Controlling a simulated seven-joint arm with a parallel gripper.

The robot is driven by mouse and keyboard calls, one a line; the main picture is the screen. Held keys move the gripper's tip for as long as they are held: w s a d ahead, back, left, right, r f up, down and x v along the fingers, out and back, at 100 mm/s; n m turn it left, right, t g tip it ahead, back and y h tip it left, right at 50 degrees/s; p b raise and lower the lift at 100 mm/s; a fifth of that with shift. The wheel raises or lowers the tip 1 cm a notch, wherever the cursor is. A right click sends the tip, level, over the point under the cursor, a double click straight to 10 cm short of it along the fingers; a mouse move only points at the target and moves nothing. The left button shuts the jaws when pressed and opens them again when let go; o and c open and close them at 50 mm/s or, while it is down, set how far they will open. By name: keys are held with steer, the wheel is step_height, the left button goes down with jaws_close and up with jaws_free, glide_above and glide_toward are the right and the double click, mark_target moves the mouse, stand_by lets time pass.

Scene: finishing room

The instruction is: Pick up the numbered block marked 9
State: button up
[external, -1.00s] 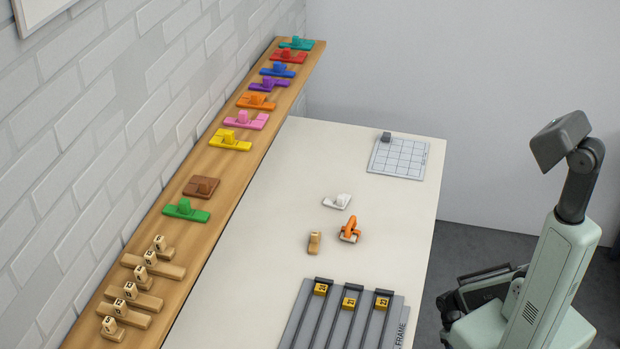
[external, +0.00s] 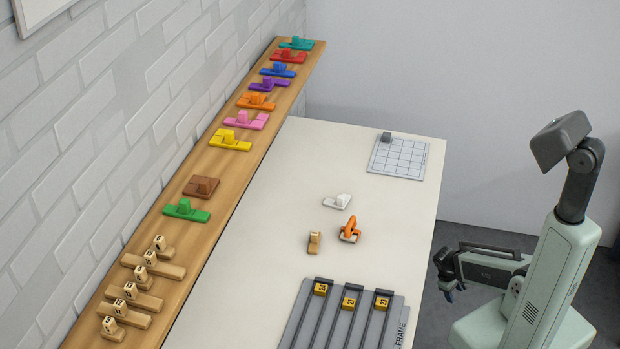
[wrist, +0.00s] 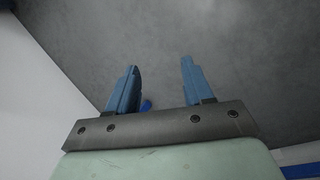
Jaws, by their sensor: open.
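Several small wooden numbered blocks (external: 160,244) stand on wooden bases at the near end of the shelf in the external view. Their dark digits are too small to tell which is the 9. Another small wooden block (external: 314,242) stands on the table, with no readable number. My gripper (external: 450,287) is beyond the table's right edge, far from all of these blocks. In the wrist view, its two blue fingers (wrist: 160,66) are apart with nothing between them, over grey floor.
The wooden shelf (external: 222,165) along the wall also holds several coloured blocks. The white table (external: 275,200) carries an orange piece (external: 350,230), a white piece (external: 338,201), a grid board (external: 397,158) and a grey slotted frame (external: 330,325). The table's middle is mostly clear.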

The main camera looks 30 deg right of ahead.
steer(key=w+d+r+n+t+h, duration=0.1)
steer(key=w+d+r+t, duration=0.1)
steer(key=w+d+r, duration=0.35)
steer(key=w+d+r+n+t+h, duration=0.1)
steer(key=w+d+r+t+h, duration=0.15)
steer(key=w+r, duration=0.5)
steer(key=w+d+r+n+t+h, duration=0.15)
steer(key=w+d+r, duration=0.25)
steer(key=r, duration=0.5)
steer(key=w+a+r+t+y, duration=0.1)
steer(key=w+a+r+t, duration=0.15)
steer(key=a+r, duration=0.4)
steer(key=w+a+r+n+t+y, duration=0.1)
steer(key=w+a+r, duration=0.3)
steer(key=r, duration=0.6)
steer(key=w+a+r+t+y, duration=0.25)
steer(key=a+r, duration=0.25)
steer(key=r, duration=0.3)
steer(key=n+g+y, duration=0.3)
steer(key=g+y, duration=0.2)
steer(key=y, duration=0.6)
glide_toward(313, 233)
steer(key=x, duration=0.7)
steer(key=shift+d+f, duration=0.2)
steer(key=shift+f, duration=0.1)
steer(key=shift+a+r+x, duration=0.15)
steer(key=shift+x, duration=1.15)
steer(key=shift+a+r+x, duration=0.1)
steer(key=shift+x, duration=1.2)
